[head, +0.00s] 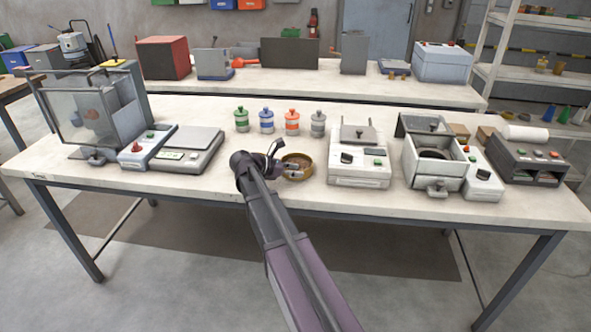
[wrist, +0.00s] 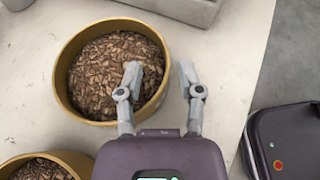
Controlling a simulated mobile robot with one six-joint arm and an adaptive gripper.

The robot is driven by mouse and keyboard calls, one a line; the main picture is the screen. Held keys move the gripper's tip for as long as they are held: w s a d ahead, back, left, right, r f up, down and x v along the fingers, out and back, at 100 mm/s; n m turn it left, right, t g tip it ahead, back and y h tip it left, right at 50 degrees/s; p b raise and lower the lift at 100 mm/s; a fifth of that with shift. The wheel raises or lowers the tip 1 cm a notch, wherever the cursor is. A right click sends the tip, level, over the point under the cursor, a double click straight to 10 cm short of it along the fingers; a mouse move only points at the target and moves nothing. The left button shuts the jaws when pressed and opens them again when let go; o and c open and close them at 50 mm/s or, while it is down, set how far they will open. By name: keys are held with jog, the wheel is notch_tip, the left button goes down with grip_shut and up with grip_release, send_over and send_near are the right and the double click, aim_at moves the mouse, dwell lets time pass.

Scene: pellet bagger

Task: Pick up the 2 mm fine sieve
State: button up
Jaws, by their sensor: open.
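A round brass-coloured sieve (wrist: 82,112) full of brown flakes stands on the white bench in the wrist view. It also shows in the head view (head: 303,164), just right of my gripper (head: 284,163). A second similar round vessel (wrist: 62,156), also holding brown flakes, is cut off at the lower left of the wrist view. No mesh or size mark is readable, so I cannot tell which is the 2 mm one. My gripper (wrist: 158,78) is open at the right rim: one finger appears over the flakes, the other outside the wall. Contact cannot be told.
Several lidded jars (head: 292,123) stand behind on the bench (head: 100,180). A flat scale (head: 187,150) is to the left, a white device (head: 360,165) to the right. A dark purple case (wrist: 285,140) shows beyond the bench edge in the wrist view.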

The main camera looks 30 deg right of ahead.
grip_shut()
jog(key=shift+r, duration=0.15)
dwell(0.4)
notch_tip(320, 180, up, 3)
jog(key=p, duration=0.3)
jog(key=s+a+r+p, duration=0.1)
jog(key=s+a, duration=0.2)
jog(key=s, duration=0.4)
jog(key=s+a+p, duration=0.1)
jog(key=s+a, duration=0.3)
jog(key=s, duration=0.3)
jog(key=shift+a+r, duration=0.25)
jog(key=shift+r, duration=0.1)
jog(key=shift+r, duration=0.15)
